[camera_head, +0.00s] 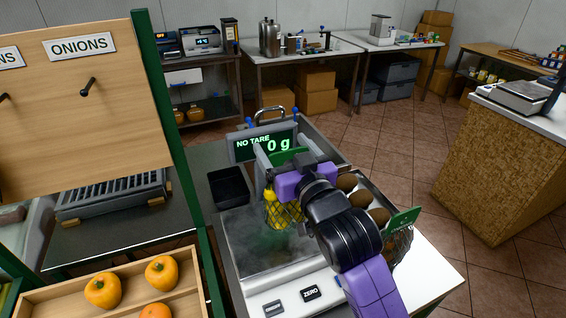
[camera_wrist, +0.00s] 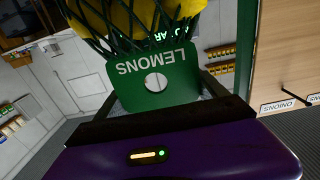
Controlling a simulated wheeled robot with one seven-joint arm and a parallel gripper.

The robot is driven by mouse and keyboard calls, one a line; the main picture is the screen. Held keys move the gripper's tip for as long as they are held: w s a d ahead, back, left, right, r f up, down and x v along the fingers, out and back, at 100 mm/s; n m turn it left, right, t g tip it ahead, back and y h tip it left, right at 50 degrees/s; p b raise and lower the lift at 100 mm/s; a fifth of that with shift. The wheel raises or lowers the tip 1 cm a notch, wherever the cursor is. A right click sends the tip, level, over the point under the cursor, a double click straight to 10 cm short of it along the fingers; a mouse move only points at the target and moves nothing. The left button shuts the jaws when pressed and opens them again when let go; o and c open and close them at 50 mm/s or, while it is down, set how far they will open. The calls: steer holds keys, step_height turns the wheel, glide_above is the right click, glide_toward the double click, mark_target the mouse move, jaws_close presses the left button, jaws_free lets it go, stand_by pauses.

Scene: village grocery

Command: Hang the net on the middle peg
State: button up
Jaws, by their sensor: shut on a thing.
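A net of lemons (camera_head: 279,214) hangs from my gripper (camera_head: 275,172) above the scale's steel plate (camera_head: 262,246). In the wrist view, my gripper (camera_wrist: 160,98) is shut on the net's green LEMONS tag (camera_wrist: 152,82), with the dark mesh and yellow lemons (camera_wrist: 130,15) beyond it. A wooden board stands at the left. One dark peg (camera_head: 88,87) is under its ONIONS sign (camera_head: 81,46); another peg (camera_head: 4,97) shows at the picture's left edge. The rest of the board is cut off. The ONIONS peg (camera_wrist: 293,92) also shows in the wrist view. Both visible pegs look empty.
A green post (camera_head: 180,150) stands between board and scale. A wooden crate (camera_head: 190,283) with orange peppers is at front left. A black tray (camera_head: 230,187) lies behind.

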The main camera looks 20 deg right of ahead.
steer(key=shift+f, duration=1.85)
steer(key=shift+f, duration=0.2)
steer(key=o, duration=2)
steer(key=shift+f, duration=0.1)
steer(key=shift+s, duration=0.1)
steer(key=s+b, duration=0.3)
steer(key=s, duration=0.4)
steer(key=shift+s, duration=0.3)
steer(key=shift+d, duration=0.1)
